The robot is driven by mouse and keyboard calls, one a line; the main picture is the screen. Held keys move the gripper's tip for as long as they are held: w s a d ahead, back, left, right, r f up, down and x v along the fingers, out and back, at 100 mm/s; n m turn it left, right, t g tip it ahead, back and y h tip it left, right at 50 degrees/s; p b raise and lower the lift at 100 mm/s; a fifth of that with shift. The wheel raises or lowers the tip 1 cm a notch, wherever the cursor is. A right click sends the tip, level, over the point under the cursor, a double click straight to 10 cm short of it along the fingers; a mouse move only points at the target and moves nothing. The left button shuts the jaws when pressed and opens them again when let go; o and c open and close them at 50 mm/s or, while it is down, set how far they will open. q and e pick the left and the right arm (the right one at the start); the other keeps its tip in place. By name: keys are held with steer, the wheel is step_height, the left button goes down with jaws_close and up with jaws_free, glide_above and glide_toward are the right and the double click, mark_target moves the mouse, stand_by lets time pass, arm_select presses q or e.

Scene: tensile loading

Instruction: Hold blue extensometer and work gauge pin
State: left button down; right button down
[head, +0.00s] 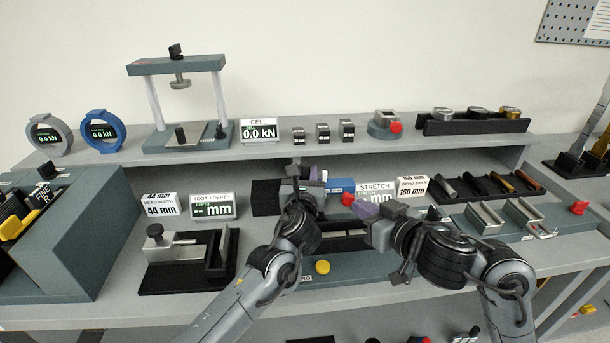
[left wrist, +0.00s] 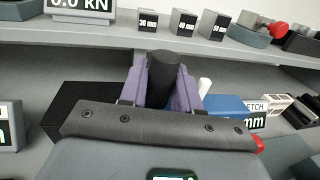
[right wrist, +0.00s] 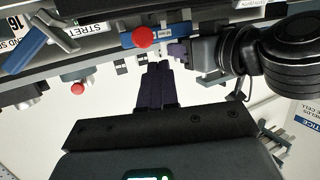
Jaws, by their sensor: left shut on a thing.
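The blue extensometer (head: 341,185) sits in the middle of the bench's lower level, partly hidden by my left gripper. Its blue body also shows in the left wrist view (left wrist: 225,106) and the right wrist view (right wrist: 160,33). A red round knob (right wrist: 143,37), seemingly the gauge pin, sits on its side, also seen in the head view (head: 348,199). My left gripper (head: 312,173) is shut on a dark round grip (left wrist: 165,72) that seems to belong to the extensometer. My right gripper (right wrist: 156,75) looks shut and empty, with its tips near the knob but apart from it.
A STRETCH display (head: 376,190) and a 160 mm sign (head: 412,186) stand close to the right. A TOOTH DEPTH display (head: 213,206) stands to the left. A dark block (head: 265,198) lies just left of my left gripper. A yellow button (head: 322,267) is in front.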

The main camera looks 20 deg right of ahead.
mark_target(350, 199)
arm_select(q)
steer(key=shift+r, duration=0.1)
arm_select(e)
steer(key=shift+s+r, duration=0.2)
steer(key=shift+s, duration=0.15)
steer(key=shift+s+d+f, duration=0.4)
steer(key=shift+s+f, duration=0.1)
steer(key=shift+s, duration=0.2)
steer(key=shift+s+d+f, duration=0.4)
steer(key=shift+s+f, duration=0.1)
steer(key=shift+s, duration=0.15)
steer(key=shift+x, duration=2.95)
steer(key=shift+w+d, duration=0.15)
steer(key=shift+w, duration=0.6)
steer(key=shift+w+d, duration=0.15)
steer(key=shift+w, duration=0.6)
steer(key=shift+r, duration=0.1)
steer(key=s+r, duration=0.4)
steer(key=s, duration=0.1)
steer(key=shift+a, duration=0.5)
